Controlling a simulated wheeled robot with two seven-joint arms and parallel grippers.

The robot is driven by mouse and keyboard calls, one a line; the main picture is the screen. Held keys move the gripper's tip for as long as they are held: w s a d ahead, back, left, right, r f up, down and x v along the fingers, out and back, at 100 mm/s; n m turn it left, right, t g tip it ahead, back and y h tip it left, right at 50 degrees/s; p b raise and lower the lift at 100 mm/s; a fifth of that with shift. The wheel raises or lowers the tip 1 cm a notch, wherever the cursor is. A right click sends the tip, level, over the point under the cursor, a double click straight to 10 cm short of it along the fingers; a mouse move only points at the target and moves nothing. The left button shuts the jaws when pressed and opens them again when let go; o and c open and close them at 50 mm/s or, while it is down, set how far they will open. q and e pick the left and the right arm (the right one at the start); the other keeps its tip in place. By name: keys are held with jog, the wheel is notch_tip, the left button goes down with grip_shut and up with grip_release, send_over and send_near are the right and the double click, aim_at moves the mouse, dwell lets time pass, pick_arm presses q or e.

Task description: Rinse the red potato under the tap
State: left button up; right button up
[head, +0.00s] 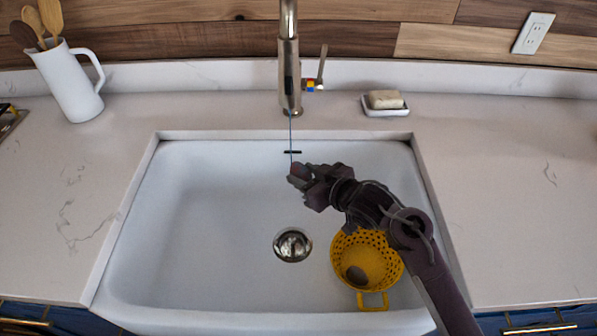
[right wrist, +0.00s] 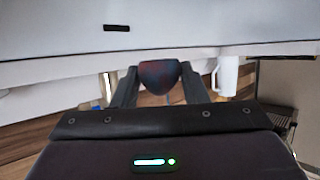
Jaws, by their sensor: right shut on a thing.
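My right gripper (head: 301,175) is over the back middle of the sink, shut on the red potato (head: 295,170). In the right wrist view the potato (right wrist: 159,74) shows dark reddish between the two fingers. The tap (head: 289,75) stands behind the sink, its spout above the potato. A thin blue line of water (head: 291,135) runs down from the spout and appears to meet the potato. My left gripper is not in view.
The white sink (head: 190,230) has a metal drain (head: 292,245). A yellow colander (head: 343,252) holding a dark round item (head: 356,274) sits under my right forearm. A soap dish (head: 386,108) and a white jug (head: 72,88) with wooden utensils stand on the counter.

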jog(key=shift+w+d, duration=0.15)
jog(key=shift+d, duration=0.15)
jog(key=shift+a, duration=0.15)
jog(key=shift+s+a+p, duration=0.3)
jog(key=shift+a, duration=0.15)
jog(key=shift+w+d, duration=0.1)
jog(key=shift+d, duration=0.1)
jog(key=shift+d+r+p, duration=0.1)
jog(key=shift+p, duration=0.2)
jog(key=shift+w+d, duration=0.2)
jog(key=shift+d, duration=0.1)
jog(key=shift+s+a, duration=0.1)
jog(key=shift+a, duration=0.05)
